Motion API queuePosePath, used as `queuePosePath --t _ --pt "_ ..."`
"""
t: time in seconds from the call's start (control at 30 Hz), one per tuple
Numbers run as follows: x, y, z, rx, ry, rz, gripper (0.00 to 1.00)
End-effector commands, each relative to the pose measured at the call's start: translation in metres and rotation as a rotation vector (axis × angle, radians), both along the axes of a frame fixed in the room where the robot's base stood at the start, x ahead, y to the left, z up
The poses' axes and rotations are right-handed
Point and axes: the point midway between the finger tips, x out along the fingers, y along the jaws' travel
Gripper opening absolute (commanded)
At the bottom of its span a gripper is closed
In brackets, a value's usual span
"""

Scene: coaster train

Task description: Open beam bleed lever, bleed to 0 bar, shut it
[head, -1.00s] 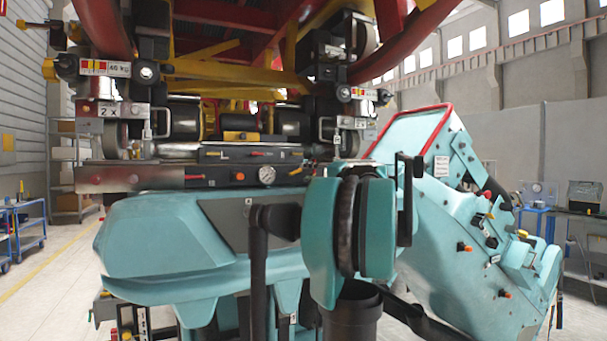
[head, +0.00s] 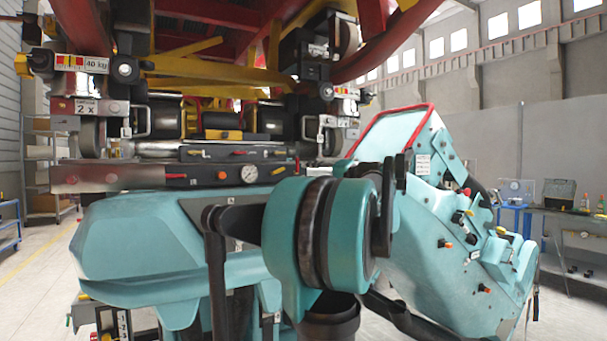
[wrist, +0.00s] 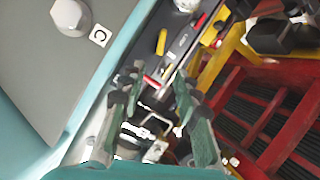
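The dark beam (head: 150,175) runs across under the coaster train in the head view. It carries small red levers (head: 176,176), a black knob and a round white gauge (head: 249,173). I cannot read the gauge's needle or tell which lever is the bleed lever. In the wrist view the beam shows a red lever (wrist: 151,81), a yellow lever (wrist: 161,42) and part of a white gauge (wrist: 187,4). My gripper (wrist: 155,88) is open, with nothing visible held; the red lever appears between its fingertips, but I cannot tell any contact. The head view does not show my gripper.
The train's red and yellow frame (head: 215,75) hangs above the beam. A teal machine panel with a red rim (head: 390,112) and knobs stands right. A workbench (head: 570,215) stands at the far right and shelves (head: 45,165) at the left.

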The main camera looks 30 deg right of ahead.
Motion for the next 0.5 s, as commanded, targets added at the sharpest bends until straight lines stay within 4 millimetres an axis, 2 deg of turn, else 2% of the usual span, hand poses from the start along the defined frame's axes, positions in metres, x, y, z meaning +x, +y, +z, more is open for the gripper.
queuePosePath --t 0.3,0.5 --pt "-0.030 0.002 0.048 -0.008 0.252 -0.086 0.32" --pt "-0.046 0.005 0.061 -0.009 0.337 -0.126 0.32"
